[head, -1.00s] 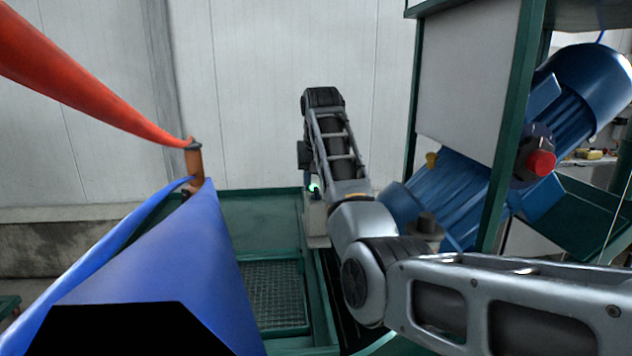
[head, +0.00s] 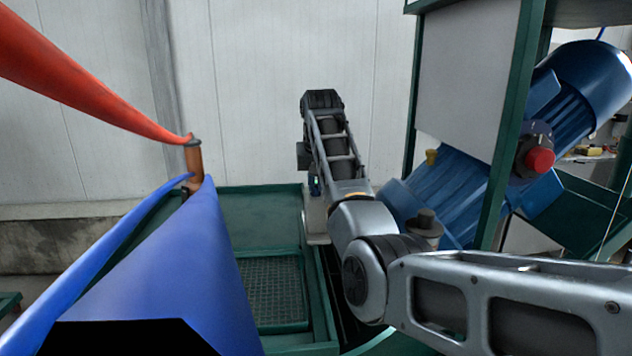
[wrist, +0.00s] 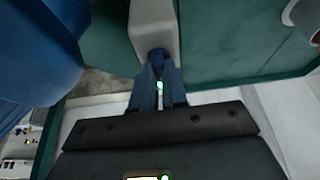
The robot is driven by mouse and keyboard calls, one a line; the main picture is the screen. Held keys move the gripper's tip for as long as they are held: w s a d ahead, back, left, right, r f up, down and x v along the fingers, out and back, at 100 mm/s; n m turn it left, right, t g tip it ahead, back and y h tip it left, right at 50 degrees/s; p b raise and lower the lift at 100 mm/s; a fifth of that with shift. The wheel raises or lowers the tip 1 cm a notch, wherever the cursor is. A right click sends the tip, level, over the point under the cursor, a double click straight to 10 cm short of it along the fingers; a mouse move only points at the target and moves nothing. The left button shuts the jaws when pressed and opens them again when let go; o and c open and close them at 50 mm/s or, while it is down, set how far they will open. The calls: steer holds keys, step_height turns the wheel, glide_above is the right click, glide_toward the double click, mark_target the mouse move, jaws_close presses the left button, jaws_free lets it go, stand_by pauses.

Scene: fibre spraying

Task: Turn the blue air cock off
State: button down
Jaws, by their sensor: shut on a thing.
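The blue air cock (wrist: 158,56) shows in the wrist view as a small dark-blue piece at the end of a pale grey post (wrist: 152,22). My gripper (wrist: 159,71) has its two bluish fingers closed around the cock, which is partly hidden between the fingertips. The cock's exact handle angle cannot be told. In the head view, my gripper (head: 314,186) reaches down behind my arm to the top of the pale post (head: 316,222), and the cock itself is mostly hidden there.
A green frame with a mesh tray (head: 272,290) lies below. A blue motor (head: 585,90) and a red button (head: 540,160) stand at the right, behind a green upright (head: 508,130).

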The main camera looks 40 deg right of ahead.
steer(key=shift+n, duration=0.3)
steer(key=n, duration=0.1)
steer(key=n+y, duration=0.1)
steer(key=n, duration=0.1)
steer(key=shift+s+d+y, duration=0.1)
steer(key=shift+d+y, duration=0.05)
steer(key=shift+y, duration=0.15)
steer(key=n+y, duration=0.1)
steer(key=n, duration=0.2)
steer(key=n+y, duration=0.1)
steer(key=n, duration=0.2)
steer(key=shift+d, duration=0.15)
steer(key=n, duration=0.2)
steer(key=n+y, duration=0.1)
steer(key=n, duration=0.1)
steer(key=shift+d+y, duration=0.1)
steer(key=shift+y, duration=0.2)
steer(key=shift+n+g+y, duration=0.5)
steer(key=shift+n+g, duration=0.1)
steer(key=shift+n, duration=1.5)
steer(key=shift+w+b, duration=0.2)
steer(key=shift+b, duration=0.1)
steer(key=c, duration=1.2)
jaws_free()
steer(key=shift+o, duration=0.2)
